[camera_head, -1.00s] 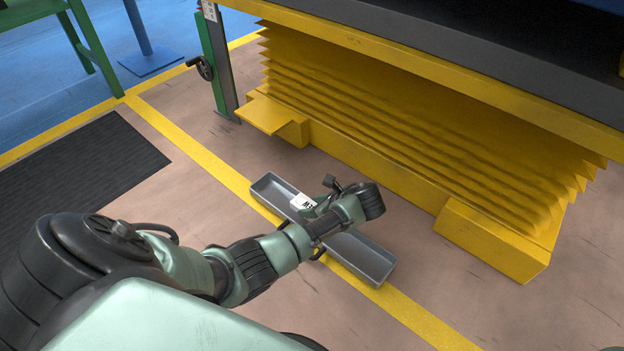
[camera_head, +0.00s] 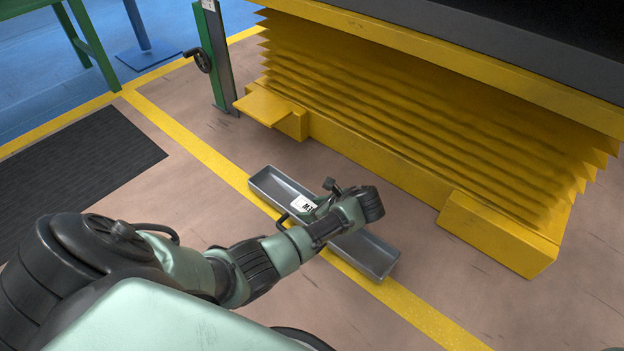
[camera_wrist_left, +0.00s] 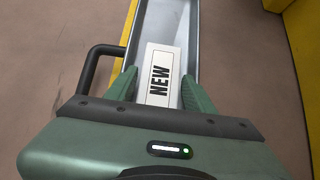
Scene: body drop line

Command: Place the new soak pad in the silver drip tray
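The silver drip tray (camera_head: 372,258) is a long, shallow metal trough lying on the floor across the yellow line. The new soak pad (camera_head: 304,205) is a pale piece marked NEW, seen over the tray's middle part. In the left wrist view the pad (camera_wrist_left: 162,75) lies between the two green fingers, with the tray (camera_wrist_left: 166,18) behind it. My left gripper (camera_wrist_left: 162,92) appears shut on the pad. I cannot tell whether the pad touches the tray floor. My left forearm and wrist hide the tray's middle in the head view. My right gripper is not in view.
A yellow lift with a pleated skirt (camera_head: 400,120) and a jutting base block (camera_head: 498,232) stands just beyond the tray. A black mat (camera_head: 75,165) lies at left. A green post with a handwheel (camera_head: 203,60) stands behind. The floor at lower right is clear.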

